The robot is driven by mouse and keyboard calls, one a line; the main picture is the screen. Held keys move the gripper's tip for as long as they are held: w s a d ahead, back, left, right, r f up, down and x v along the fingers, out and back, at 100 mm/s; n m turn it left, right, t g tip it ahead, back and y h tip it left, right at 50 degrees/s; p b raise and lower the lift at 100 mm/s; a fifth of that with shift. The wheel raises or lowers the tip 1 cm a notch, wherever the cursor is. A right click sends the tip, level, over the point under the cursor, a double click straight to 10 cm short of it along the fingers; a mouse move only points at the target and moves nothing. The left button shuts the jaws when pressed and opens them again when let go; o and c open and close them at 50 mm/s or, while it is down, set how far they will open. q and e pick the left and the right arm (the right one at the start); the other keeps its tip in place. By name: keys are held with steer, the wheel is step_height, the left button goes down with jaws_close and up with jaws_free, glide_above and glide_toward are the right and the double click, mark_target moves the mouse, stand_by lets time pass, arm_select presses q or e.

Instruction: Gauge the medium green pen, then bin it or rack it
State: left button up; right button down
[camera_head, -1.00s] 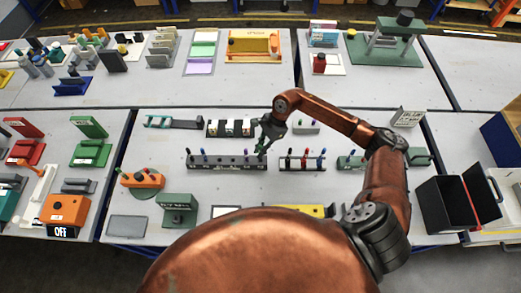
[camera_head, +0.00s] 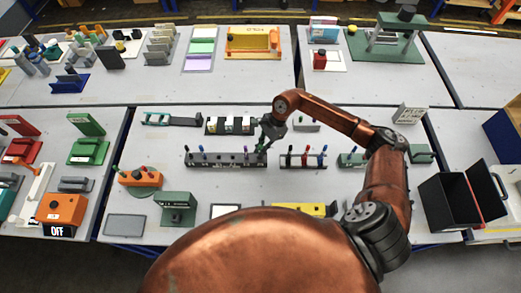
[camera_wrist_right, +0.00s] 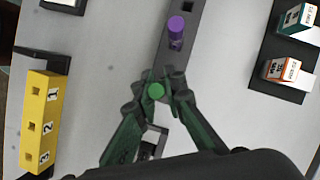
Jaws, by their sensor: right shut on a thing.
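My right gripper (camera_head: 263,147) is shut on a green pen, at the right end of a long dark rack (camera_head: 224,160). In the right wrist view the green pen (camera_wrist_right: 156,91) shows end-on between the fingertips of the right gripper (camera_wrist_right: 158,88). A purple pen (camera_wrist_right: 176,26) stands upright in the rack beside it. Whether the green pen is still in its hole or lifted clear, I cannot tell. A black open bin (camera_head: 446,203) with a dark red panel stands at the right. My left gripper is not in view.
A small rack with red and blue pens (camera_head: 303,161) stands just right of the gripper. A yellow block numbered 1, 2, 3 (camera_wrist_right: 42,122) lies toward the front. A dark holder with labelled blocks (camera_head: 229,126) is behind. An orange device (camera_head: 140,180) and green device (camera_head: 177,208) stand front left.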

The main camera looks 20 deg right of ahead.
steer(key=shift+f, duration=0.25)
steer(key=c, duration=1.9)
jaws_free()
steer(key=shift+c, duration=0.2)
steer(key=shift+r, duration=0.1)
steer(key=v, duration=1.2)
steer(key=shift+s, duration=0.1)
